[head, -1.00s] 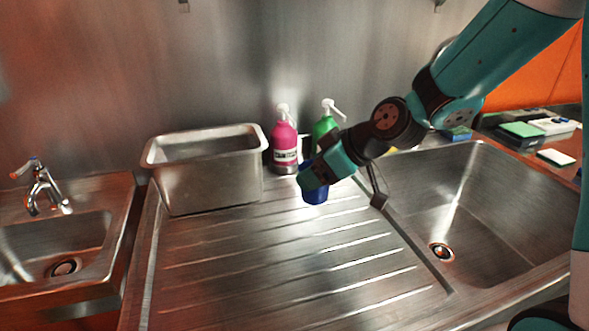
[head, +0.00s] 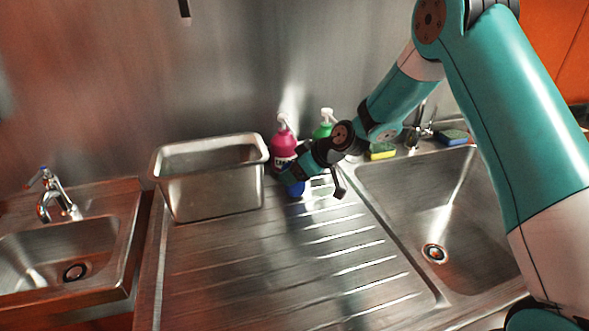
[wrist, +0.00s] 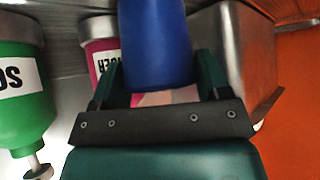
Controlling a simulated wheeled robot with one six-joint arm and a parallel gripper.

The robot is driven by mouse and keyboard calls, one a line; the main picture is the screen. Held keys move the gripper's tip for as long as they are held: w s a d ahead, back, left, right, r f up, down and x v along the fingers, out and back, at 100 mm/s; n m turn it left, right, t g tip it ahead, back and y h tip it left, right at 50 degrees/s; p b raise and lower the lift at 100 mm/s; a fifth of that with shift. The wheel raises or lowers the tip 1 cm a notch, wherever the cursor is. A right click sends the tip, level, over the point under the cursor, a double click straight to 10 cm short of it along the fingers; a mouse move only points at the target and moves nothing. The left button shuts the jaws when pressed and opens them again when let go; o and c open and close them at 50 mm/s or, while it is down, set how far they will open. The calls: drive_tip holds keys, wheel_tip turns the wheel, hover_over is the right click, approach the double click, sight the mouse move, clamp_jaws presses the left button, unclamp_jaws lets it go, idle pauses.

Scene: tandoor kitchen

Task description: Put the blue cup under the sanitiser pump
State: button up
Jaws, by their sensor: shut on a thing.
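The blue cup (head: 296,189) is held low over the ribbed drainboard, just in front of the pink bottle; I cannot tell whether it touches the board. My gripper (head: 292,176) is shut on it. In the wrist view the cup (wrist: 155,45) sits between my two fingers. The pink pump bottle (head: 281,145) has a white label, partly readable in the wrist view (wrist: 98,45) and ending like "ISER". Its pale pump head (head: 283,121) shows above the cup in the head view and is hidden in the wrist view.
A green pump bottle (head: 322,131) stands right of the pink one, its label starting "SO" in the wrist view. A steel tub (head: 210,190) stands close on the left. A sink basin (head: 440,215) lies right, with sponges behind. The front drainboard (head: 270,270) is clear.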

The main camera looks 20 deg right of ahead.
drive_tip(key=shift+w+f+p, duration=0.35)
drive_tip(key=shift+w+f, duration=0.05)
drive_tip(key=shift+f, duration=0.15)
drive_tip(key=shift+f, duration=0.1)
drive_tip(key=shift+f+b, duration=0.15)
drive_tip(key=shift+b, duration=0.15)
drive_tip(key=o, duration=1)
